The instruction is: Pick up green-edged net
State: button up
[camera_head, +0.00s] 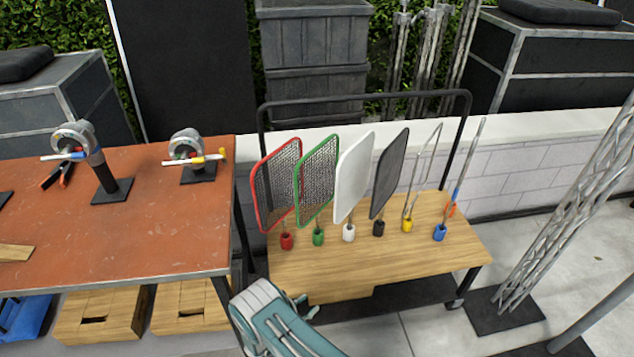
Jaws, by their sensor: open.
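The green-edged net (318,181) stands upright on the wooden cart, a dark mesh panel in a green frame. Its handle sits in a green holder (318,237). The red-edged net (276,185) stands close on its left and partly overlaps it in view. A white panel (354,178) stands close on its right. My gripper (296,303), teal and pale grey, is at the bottom centre, in front of the cart's near left corner. It is open and apart from the net; its fingertips are hard to make out.
The wooden cart (430,254) also carries a black panel (390,175), a thin wire frame (423,170) and a thin rod (467,175). An orange-topped table (130,240) stands left. A metal truss (570,210) stands right. The cart's front surface is clear.

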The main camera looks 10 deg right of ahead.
aim_at(296, 174)
jog(key=i, duration=0.9)
